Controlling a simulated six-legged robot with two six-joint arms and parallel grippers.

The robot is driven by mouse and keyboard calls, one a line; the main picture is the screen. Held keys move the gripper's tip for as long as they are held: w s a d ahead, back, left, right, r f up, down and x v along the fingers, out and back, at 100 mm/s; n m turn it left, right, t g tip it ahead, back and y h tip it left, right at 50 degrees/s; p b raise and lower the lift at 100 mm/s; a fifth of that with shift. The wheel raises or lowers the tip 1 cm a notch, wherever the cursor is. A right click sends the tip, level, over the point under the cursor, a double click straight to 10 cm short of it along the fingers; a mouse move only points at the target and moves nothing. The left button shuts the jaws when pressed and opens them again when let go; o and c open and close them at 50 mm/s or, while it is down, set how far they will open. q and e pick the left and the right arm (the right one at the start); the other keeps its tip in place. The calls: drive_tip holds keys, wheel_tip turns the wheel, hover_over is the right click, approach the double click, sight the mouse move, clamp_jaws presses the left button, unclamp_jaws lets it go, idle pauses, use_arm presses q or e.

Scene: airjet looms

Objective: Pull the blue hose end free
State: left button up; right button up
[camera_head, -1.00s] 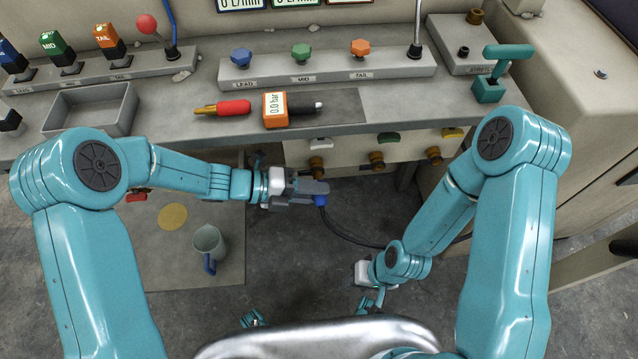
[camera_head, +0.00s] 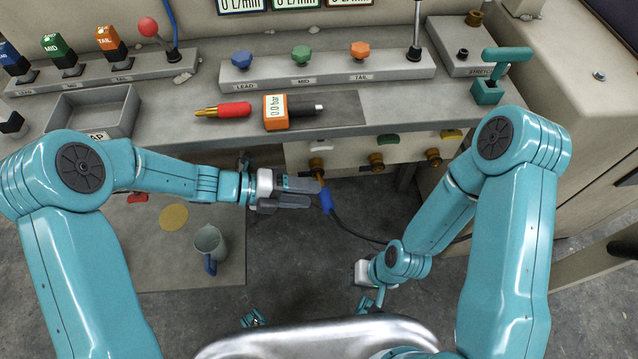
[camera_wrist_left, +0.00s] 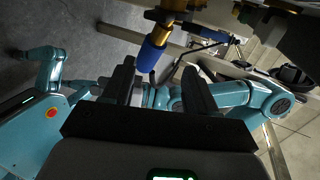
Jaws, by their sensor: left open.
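The blue hose end (camera_head: 326,201) hangs below the left brass port (camera_head: 316,163) under the bench, with a brass stem between its blue sleeve and the port. The black hose runs from it to the lower right. My left gripper (camera_head: 313,194) is open just left of the sleeve, its fingers pointing at it. In the left wrist view, the blue sleeve (camera_wrist_left: 154,50) lies just past the gap between the open fingertips (camera_wrist_left: 160,68), below a brass fitting (camera_wrist_left: 166,14). Whether a finger touches it is unclear. My right gripper (camera_head: 368,299) is low down, its jaws unclear.
Two more brass ports (camera_head: 376,161) (camera_head: 433,156) sit to the right under green and yellow tags. A jug (camera_head: 209,244) stands lower left.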

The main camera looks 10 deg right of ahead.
use_arm(q)
drive_tip(key=p+v, duration=0.2)
drive_tip(key=v, duration=1.2)
drive_tip(key=shift+s+d, duration=0.1)
drive_tip(key=s+a+f+m+g+y, duration=0.1)
drive_tip(key=s+f+m+y, duration=0.4)
drive_tip(key=s+f+m, duration=0.6)
drive_tip(key=s+f+m+y, duration=0.45)
drive_tip(key=f+m, duration=0.35)
drive_tip(key=m, duration=0.7)
wheel_tip(320, 180, up, 12)
drive_tip(key=d+m+t+p, duration=0.1)
drive_tip(key=m+p, duration=0.7)
drive_tip(key=p, duration=0.5)
drive_tip(key=shift+s+r, duration=0.25)
drive_tip(key=shift+s, duration=0.1)
drive_tip(key=shift+w+d+f, duration=0.1)
